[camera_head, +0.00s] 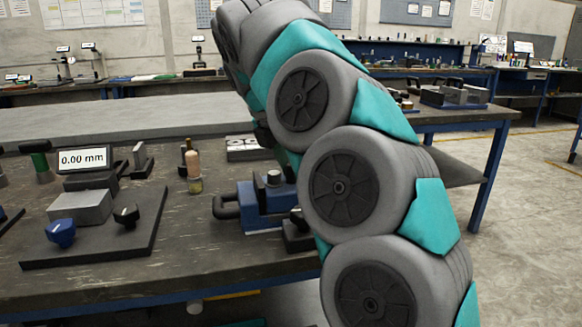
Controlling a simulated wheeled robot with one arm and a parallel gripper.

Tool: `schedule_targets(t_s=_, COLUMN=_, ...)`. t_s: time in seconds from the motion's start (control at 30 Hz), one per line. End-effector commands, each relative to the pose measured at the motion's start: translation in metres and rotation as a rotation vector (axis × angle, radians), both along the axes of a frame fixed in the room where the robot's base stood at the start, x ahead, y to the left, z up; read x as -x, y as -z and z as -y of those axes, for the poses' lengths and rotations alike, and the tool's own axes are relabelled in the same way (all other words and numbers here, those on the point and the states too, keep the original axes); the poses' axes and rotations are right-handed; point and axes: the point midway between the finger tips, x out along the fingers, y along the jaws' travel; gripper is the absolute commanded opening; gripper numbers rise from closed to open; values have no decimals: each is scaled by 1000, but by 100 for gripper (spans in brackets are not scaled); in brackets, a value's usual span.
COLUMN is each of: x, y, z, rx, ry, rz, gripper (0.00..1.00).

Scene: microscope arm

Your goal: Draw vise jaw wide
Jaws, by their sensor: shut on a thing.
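The blue vise (262,203) sits on the dark workbench near the middle of the view.
Left of the vise, a gauge display (84,159) reading 0.00 mm stands behind a grey block (80,207) on a dark plate. A small bottle-like tool (193,165) stands behind the vise. The bench's front edge (160,296) is bare. Open floor lies at right.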

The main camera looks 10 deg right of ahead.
Motion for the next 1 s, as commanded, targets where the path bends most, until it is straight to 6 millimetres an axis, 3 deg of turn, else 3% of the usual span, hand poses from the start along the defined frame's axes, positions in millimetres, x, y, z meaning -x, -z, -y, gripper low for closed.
schedule_targets(t_s=0.77, x=0, y=0, z=0, rx=0, ry=0, rz=1, gripper=0)
schedule_targets(t_s=1.0, x=-1, y=-1, z=25, rx=-1, ry=5, rz=5, gripper=0)
